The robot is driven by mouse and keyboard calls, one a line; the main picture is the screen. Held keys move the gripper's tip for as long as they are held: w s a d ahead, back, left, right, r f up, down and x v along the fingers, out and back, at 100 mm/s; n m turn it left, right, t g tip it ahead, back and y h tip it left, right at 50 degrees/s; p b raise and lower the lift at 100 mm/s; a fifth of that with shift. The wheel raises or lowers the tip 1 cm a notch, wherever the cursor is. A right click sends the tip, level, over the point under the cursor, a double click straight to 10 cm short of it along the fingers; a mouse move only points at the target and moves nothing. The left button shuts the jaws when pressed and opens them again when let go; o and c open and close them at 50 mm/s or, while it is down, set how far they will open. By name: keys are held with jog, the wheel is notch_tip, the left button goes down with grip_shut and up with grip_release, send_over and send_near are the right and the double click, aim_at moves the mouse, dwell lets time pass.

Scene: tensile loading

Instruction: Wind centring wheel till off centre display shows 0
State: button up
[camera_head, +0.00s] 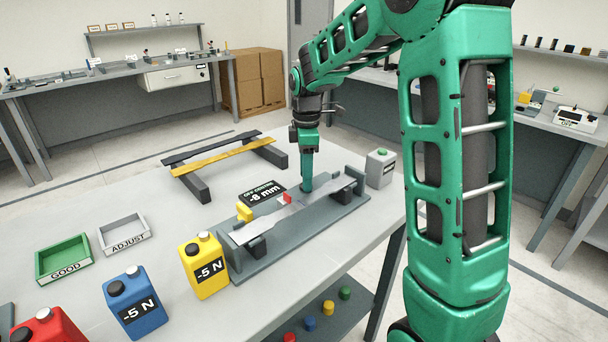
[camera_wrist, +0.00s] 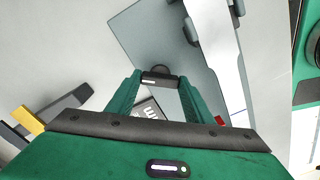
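The off centre display (camera_head: 263,193) reads -8 mm; part of it shows between my fingers in the wrist view (camera_wrist: 148,108). My gripper (camera_head: 306,188) points down at the back edge of the grey fixture (camera_head: 336,210). In the wrist view its green fingers (camera_wrist: 159,78) stand apart, with a dark rounded part, apparently the centring wheel (camera_wrist: 158,73), filling the gap between their tips. They look closed on its sides. The wheel is hidden behind my gripper in the head view. A pale metal strip (camera_head: 262,226) lies along the fixture beside a red marker (camera_head: 286,198).
GOOD (camera_head: 64,258) and ADJUST (camera_head: 124,234) trays and a rack with strips (camera_head: 222,156) lie further left. Bare table lies between.

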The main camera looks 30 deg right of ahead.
jog(key=shift+w+m, duration=0.1)
jog(key=shift+m, duration=0.3)
jog(key=m, duration=0.5)
jog(key=shift+d+r+m, duration=0.1)
jog(key=shift+m, duration=0.3)
jog(key=m, duration=0.7)
jog(key=shift+w, duration=0.1)
jog(key=m, duration=0.5)
jog(key=shift+m, duration=0.3)
jog(key=m, duration=0.4)
jog(key=shift+r+m, duration=0.1)
jog(key=shift+m, duration=0.3)
jog(key=o, duration=1.1)
jog(key=shift+c, duration=0.2)
